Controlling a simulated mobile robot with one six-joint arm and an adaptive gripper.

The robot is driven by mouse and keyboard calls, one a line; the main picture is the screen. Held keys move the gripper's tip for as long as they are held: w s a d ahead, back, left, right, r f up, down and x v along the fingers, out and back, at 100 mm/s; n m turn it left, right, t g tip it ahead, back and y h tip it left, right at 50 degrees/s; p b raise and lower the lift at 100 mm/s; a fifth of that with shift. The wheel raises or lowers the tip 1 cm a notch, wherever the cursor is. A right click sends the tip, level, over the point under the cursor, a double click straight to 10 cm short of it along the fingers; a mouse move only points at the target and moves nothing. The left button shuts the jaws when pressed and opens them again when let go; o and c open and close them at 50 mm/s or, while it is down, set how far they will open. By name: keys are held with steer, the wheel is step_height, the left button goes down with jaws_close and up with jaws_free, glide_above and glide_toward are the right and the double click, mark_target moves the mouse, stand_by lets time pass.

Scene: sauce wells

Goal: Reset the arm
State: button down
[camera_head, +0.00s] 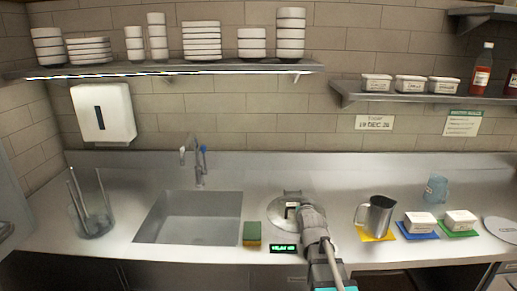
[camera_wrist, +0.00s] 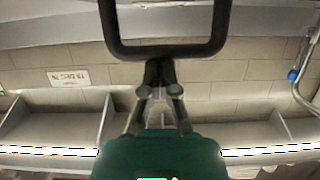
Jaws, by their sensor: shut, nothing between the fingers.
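My gripper (camera_head: 291,207) is in front of and above the round metal plate (camera_head: 274,213) of a scale on the steel counter, near the middle of the head view. My arm reaches up from the bottom edge. In the wrist view the fingers of my gripper (camera_wrist: 159,66) meet, with nothing seen between them. A dark squared loop stands past the fingertips in that view; I cannot tell what it belongs to.
A sink (camera_head: 190,218) and sponge (camera_head: 252,233) lie left. A metal pitcher (camera_head: 377,215), white tubs on blue and green mats, and a blue cup (camera_head: 436,189) stand right. A glass container (camera_head: 92,215) is far left. Shelves (camera_head: 180,68) hang behind.

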steer(key=shift+s+d+f+g+p, duration=0.15)
steer(key=shift+s+g+p, duration=0.15)
steer(key=shift+s+p, duration=0.25)
steer(key=shift+s+r, duration=0.1)
steer(key=shift+r, duration=0.25)
steer(key=shift+w+r+p, duration=0.2)
steer(key=shift+w+p, duration=0.05)
steer(key=shift+p, duration=0.2)
steer(key=shift+s, duration=0.3)
steer(key=shift+s, duration=0.2)
